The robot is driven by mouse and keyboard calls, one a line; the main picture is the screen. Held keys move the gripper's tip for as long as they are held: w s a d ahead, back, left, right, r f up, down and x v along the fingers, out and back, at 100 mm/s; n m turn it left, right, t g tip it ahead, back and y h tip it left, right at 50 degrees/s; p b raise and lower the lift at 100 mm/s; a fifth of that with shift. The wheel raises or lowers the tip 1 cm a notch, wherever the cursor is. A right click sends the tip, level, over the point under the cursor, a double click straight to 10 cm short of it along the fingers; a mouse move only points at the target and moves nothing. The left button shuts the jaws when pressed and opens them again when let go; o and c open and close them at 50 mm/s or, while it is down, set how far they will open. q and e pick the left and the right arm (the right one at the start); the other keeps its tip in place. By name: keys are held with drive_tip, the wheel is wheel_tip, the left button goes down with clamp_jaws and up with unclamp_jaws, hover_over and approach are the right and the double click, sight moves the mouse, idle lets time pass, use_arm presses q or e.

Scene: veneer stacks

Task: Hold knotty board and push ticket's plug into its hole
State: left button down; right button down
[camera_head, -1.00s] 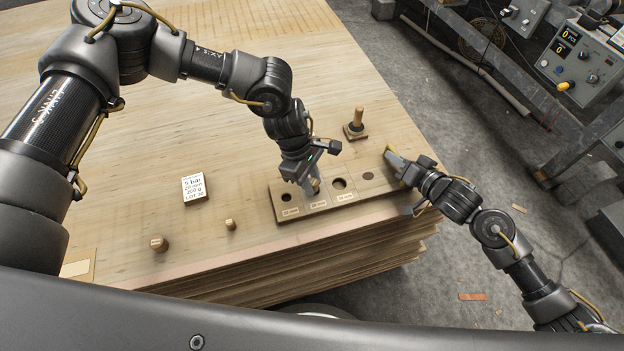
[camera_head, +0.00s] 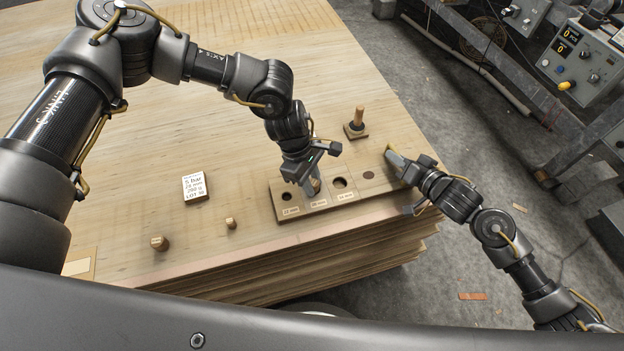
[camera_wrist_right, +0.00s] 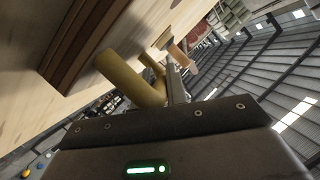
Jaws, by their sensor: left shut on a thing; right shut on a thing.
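The knotty board (camera_head: 379,187) lies near the table's front right corner, with a dark knot at its right end. It has labelled holes; the left hole (camera_head: 286,197) and right hole (camera_head: 340,183) look empty. My left gripper (camera_head: 311,190) points down at the middle hole, shut on a wooden plug (camera_head: 318,185). The fingers hide the middle hole, so I cannot tell how deep the plug sits. The board's edge also shows in the right wrist view (camera_wrist_right: 88,38). The white ticket (camera_head: 194,188) lies left of the board and seems to read 28 mm.
Two loose plugs, a larger one (camera_head: 159,243) and a smaller one (camera_head: 230,223), stand on the veneer stack (camera_head: 150,160) left of the board. A wooden-handled tool (camera_head: 357,124) stands behind the board. The stack's edge drops off just right of my right gripper.

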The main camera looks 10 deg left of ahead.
idle(0.3)
use_arm(q)
drive_tip(key=c, duration=1.1)
unclamp_jaws()
drive_tip(key=v, duration=1.2)
drive_tip(key=shift+w, duration=0.1)
drive_tip(key=shift+r, duration=3.45)
use_arm(e)
drive_tip(key=c, duration=1.3)
unclamp_jaws()
